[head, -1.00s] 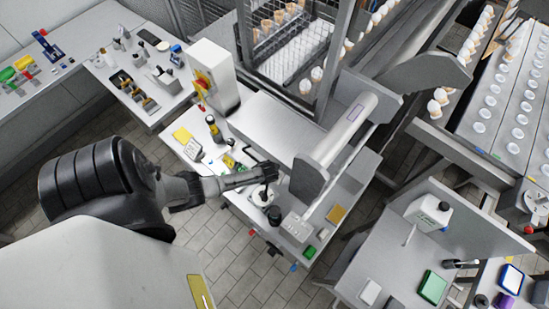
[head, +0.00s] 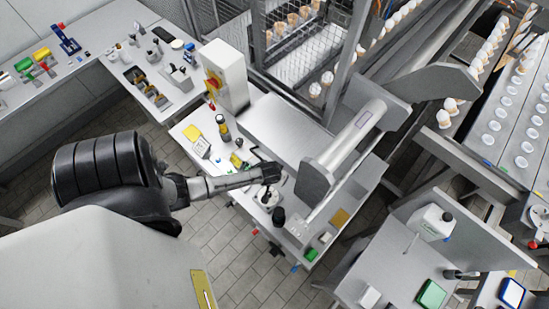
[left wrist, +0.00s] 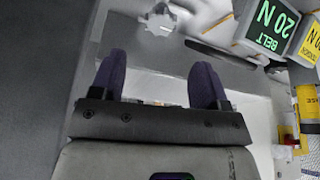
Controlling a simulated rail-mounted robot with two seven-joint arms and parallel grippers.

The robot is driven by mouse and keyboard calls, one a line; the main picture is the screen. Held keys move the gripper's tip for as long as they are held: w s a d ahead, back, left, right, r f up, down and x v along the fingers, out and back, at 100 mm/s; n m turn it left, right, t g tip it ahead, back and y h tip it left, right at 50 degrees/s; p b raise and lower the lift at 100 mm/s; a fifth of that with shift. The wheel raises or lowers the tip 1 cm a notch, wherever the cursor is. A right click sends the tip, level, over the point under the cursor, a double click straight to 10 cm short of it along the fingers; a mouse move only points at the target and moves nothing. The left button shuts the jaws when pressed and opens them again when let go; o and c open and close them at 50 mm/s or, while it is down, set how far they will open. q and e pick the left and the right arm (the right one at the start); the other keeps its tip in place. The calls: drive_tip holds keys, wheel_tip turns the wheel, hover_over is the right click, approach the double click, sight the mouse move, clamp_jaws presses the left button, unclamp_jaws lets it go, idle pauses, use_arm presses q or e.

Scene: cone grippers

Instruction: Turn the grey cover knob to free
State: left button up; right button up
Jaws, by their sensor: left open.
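The grey cover knob (left wrist: 164,18), pale and lobed, shows at the top of the left wrist view, on a light grey surface. It lies beyond my left gripper's fingertips and apart from them. My left gripper (left wrist: 156,72) is open, with two dark purple fingers and nothing between them. In the head view my left gripper (head: 272,174) is over the white workbench, and I cannot make out the knob there. My right gripper is not in view.
A display reading "BELT 20 N" (left wrist: 270,24) and a yellow-banded post (left wrist: 307,112) stand right of the knob in the wrist view.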

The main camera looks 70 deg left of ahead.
use_arm(q)
drive_tip(key=shift+v, duration=2.9)
drive_tip(key=shift+r, duration=0.1)
drive_tip(key=s+d+r+m+h, duration=0.1)
drive_tip(key=d+r+m, duration=0.35)
drive_tip(key=r, duration=0.25)
drive_tip(key=d+r+m, duration=0.4)
drive_tip(key=r+m, duration=0.1)
drive_tip(key=r, duration=0.2)
drive_tip(key=s+d+r+h+p, duration=0.1)
drive_tip(key=s+d+r+h, duration=0.1)
drive_tip(key=s+d+r, duration=0.3)
drive_tip(key=s+d, duration=0.3)
drive_tip(key=shift+s+r, duration=0.35)
drive_tip(key=shift+r, duration=0.05)
